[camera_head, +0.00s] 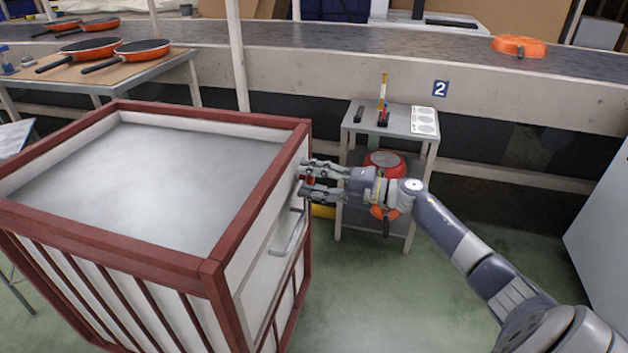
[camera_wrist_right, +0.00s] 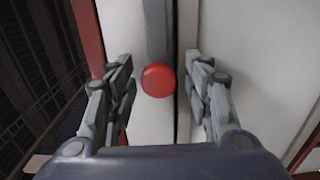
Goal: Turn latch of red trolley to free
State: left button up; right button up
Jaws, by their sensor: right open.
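The red trolley (camera_head: 215,268) stands at the left in the head view, with a red frame, white panels and an open, empty-looking top. A silver handle (camera_head: 290,232) is on its right side panel. My right gripper (camera_head: 303,180) is at the upper part of that side, reaching in from the right. In the right wrist view my right gripper (camera_wrist_right: 160,90) is open, with one finger on each side of a round red knob (camera_wrist_right: 157,80), the latch. The knob sits in front of a dark vertical strip between white panels. Contact between fingers and knob cannot be told. My left gripper is not in view.
A small grey side table (camera_head: 388,125) with tools and a red pan (camera_head: 385,160) stands behind my right arm. A conveyor (camera_head: 330,75) runs along the back, with an orange pan (camera_head: 519,45) on it. Several pans lie on a table (camera_head: 145,72) at upper left. Green floor is clear in front.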

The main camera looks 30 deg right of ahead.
jog(key=v, duration=1.2)
dwell(0.3)
